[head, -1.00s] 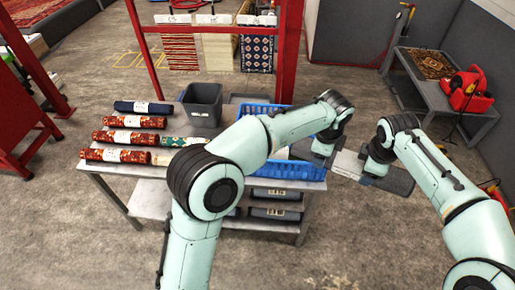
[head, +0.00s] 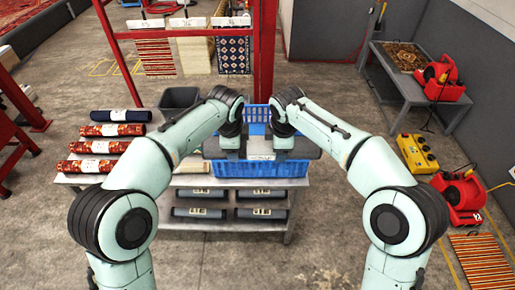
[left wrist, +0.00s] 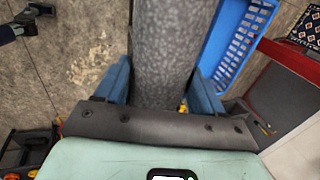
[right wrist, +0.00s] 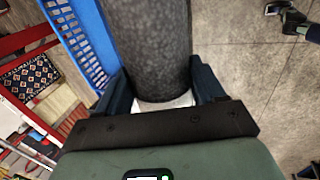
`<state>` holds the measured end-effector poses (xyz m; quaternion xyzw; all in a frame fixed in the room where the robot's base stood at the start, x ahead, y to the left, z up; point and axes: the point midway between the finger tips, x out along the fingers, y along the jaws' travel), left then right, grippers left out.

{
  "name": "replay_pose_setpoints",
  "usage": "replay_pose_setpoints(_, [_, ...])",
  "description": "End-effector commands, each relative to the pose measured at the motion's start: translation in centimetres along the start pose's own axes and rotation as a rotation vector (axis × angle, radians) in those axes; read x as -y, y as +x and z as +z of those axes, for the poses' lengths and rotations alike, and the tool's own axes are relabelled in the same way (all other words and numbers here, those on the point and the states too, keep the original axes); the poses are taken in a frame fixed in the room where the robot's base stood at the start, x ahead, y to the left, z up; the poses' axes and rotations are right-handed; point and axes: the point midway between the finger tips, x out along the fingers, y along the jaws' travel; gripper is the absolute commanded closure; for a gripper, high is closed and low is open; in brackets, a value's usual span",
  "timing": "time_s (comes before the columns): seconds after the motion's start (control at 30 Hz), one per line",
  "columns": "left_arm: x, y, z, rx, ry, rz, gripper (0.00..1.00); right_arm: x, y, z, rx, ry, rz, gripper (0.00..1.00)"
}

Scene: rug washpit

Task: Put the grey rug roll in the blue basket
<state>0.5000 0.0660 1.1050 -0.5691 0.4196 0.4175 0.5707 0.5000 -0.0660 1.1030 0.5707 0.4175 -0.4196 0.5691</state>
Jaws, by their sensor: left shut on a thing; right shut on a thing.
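The grey rug roll (head: 313,148) lies level and crosswise over the blue basket (head: 260,169) in the head view, hiding part of it. It has a pale label at its middle. My left gripper (head: 231,150) is shut on the roll left of the label, and my right gripper (head: 284,150) is shut on it right of the label. The roll runs between the fingers in the left wrist view (left wrist: 170,50) and the right wrist view (right wrist: 150,50). The basket's latticed wall shows beside the roll in both wrist views. The exact gap between roll and basket is hidden.
Several red patterned rolls (head: 98,147) and a dark blue roll (head: 120,116) lie on the table's left side. A dark grey bin (head: 180,100) stands behind my left forearm. A red frame post (head: 264,50) rises behind the basket. Dark rolls (head: 262,214) lie on the lower shelf.

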Motion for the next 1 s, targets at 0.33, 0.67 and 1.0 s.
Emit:
replay_pose_setpoints(0.33, [0.0,0.1,0.0,-0.001,0.000,-0.001,0.87,-0.1,0.0,-0.1,-0.002,0.000,0.002,0.87])
replay_pose_setpoints(0.67, [0.1,3.6,-0.1,-0.001,0.000,0.004,0.87,-0.1,3.5,-0.1,-0.002,0.000,-0.003,0.87])
replay_pose_setpoints(1.0, [0.6,8.4,-0.1,-0.001,0.000,0.003,0.87,-0.6,8.4,-0.1,-0.002,0.001,-0.002,0.87])
